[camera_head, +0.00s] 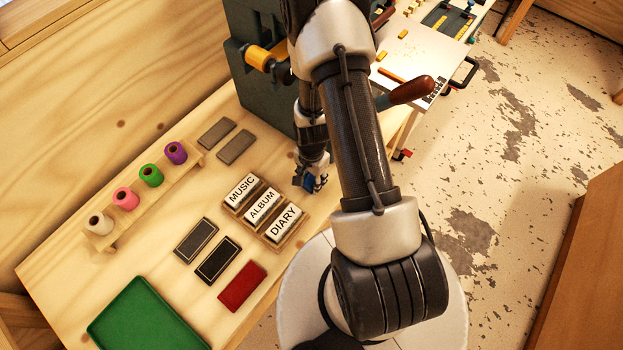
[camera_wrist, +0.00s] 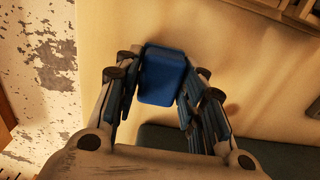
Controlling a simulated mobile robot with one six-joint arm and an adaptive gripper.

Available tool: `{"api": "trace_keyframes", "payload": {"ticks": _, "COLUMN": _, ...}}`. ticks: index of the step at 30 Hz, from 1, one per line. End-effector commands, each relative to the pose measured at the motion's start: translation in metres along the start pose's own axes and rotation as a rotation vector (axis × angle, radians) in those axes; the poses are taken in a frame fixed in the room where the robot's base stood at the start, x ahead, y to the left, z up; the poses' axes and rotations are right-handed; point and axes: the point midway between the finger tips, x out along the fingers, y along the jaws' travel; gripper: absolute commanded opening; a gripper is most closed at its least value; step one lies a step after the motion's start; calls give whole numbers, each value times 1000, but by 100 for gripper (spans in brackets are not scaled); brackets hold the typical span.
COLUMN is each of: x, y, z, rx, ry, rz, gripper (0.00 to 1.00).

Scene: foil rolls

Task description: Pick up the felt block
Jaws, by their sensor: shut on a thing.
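The felt block looks like a small blue block (camera_wrist: 162,76) with rounded edges. In the wrist view it sits between the two fingers of my gripper (camera_wrist: 160,88), which is shut on it. In the head view my gripper (camera_head: 313,182) is over the wooden table, just right of the stamp tray, and a bit of blue shows at its fingers. My fingers hide part of the block. I cannot tell whether the block touches the table.
The stamp tray (camera_head: 272,241) holds blocks marked MUSIC, ALBUM and DIARY. Dark pads and a red pad (camera_head: 242,287) lie left of and below it. A dark cabinet (camera_head: 262,97) stands behind.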

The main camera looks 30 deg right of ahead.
Motion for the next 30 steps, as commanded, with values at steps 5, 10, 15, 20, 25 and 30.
{"api": "trace_keyframes", "payload": {"ticks": 5, "x": -16, "y": -1, "z": 0, "rx": 0, "ry": 2, "rz": -2, "gripper": 13}}
{"api": "trace_keyframes", "payload": {"ticks": 10, "x": -52, "y": -1, "z": -1, "rx": 0, "ry": 4, "rz": -4, "gripper": 13}}
{"api": "trace_keyframes", "payload": {"ticks": 15, "x": -103, "y": -2, "z": -1, "rx": 0, "ry": 5, "rz": -5, "gripper": 13}}
{"api": "trace_keyframes", "payload": {"ticks": 20, "x": -147, "y": -1, "z": -1, "rx": 0, "ry": 4, "rz": -4, "gripper": 13}}
{"api": "trace_keyframes", "payload": {"ticks": 25, "x": -179, "y": -1, "z": 0, "rx": 0, "ry": 3, "rz": -2, "gripper": 13}}
{"api": "trace_keyframes", "payload": {"ticks": 30, "x": -195, "y": 0, "z": 0, "rx": 0, "ry": 2, "rz": 0, "gripper": 13}}
